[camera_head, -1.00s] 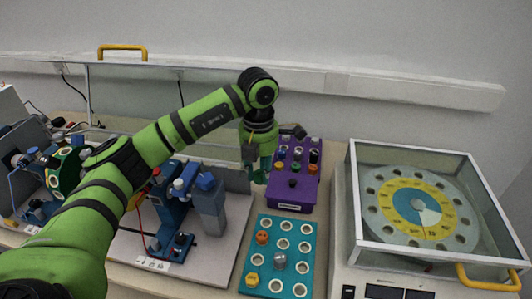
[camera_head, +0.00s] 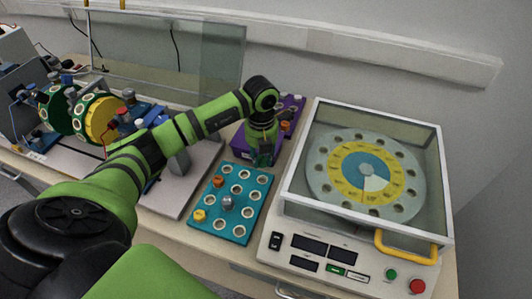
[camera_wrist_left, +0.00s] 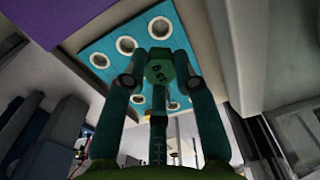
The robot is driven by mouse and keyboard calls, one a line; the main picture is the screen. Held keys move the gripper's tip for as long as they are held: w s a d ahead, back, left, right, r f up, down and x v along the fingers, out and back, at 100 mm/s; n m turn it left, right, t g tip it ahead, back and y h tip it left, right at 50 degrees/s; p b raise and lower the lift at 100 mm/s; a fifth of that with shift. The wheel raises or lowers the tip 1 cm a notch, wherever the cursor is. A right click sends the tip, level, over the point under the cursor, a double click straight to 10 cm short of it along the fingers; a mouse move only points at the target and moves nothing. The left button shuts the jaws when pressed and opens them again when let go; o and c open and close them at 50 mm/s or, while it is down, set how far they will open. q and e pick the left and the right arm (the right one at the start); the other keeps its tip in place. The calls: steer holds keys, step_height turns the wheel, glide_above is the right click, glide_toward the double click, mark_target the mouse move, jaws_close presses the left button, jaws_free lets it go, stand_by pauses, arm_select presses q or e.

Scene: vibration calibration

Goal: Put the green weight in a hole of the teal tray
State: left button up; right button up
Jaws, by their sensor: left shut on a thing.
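My left gripper (camera_head: 264,157) points down by the back right corner of the teal tray (camera_head: 232,219). In the left wrist view its fingers (camera_wrist_left: 159,72) are shut on the green weight (camera_wrist_left: 159,66), a faceted piece with dark marks. The weight is above the bench; the teal tray (camera_wrist_left: 142,42) shows beyond it, with several white-rimmed holes. In the head view the gripper mostly hides the weight. The tray holds an orange weight (camera_head: 218,181), a grey weight (camera_head: 227,203) and a yellow weight (camera_head: 199,215); its other visible holes look empty. My right gripper is not in view.
A purple tray (camera_head: 237,141) stands behind my gripper, partly hidden. A glass-walled machine (camera_head: 281,213) with a round dial plate (camera_head: 318,179) and yellow handle stands close on the right. Blue apparatus on a grey base (camera_head: 172,201) stands on the left.

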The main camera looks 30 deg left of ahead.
arm_select(q)
steer(key=shift+a+f+b, duration=0.1)
steer(key=shift+f+b, duration=0.4)
steer(key=shift+f, duration=0.3)
steer(key=shift+f+b, duration=0.6)
steer(key=shift+f, duration=0.25)
steer(key=shift+f+b, duration=0.75)
steer(key=shift+f, duration=0.3)
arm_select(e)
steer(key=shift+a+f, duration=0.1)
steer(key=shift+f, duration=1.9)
arm_select(q)
steer(key=shift+f, duration=0.25)
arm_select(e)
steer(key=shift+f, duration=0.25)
arm_select(q)
steer(key=shift+f+b, duration=0.3)
steer(key=shift+b, duration=0.15)
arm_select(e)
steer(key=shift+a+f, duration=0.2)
arm_select(q)
steer(key=shift+f+b, duration=0.5)
steer(key=shift+f, duration=0.15)
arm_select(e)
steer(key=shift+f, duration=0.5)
arm_select(q)
steer(key=o, duration=0.9)
steer(key=shift+c, duration=0.2)
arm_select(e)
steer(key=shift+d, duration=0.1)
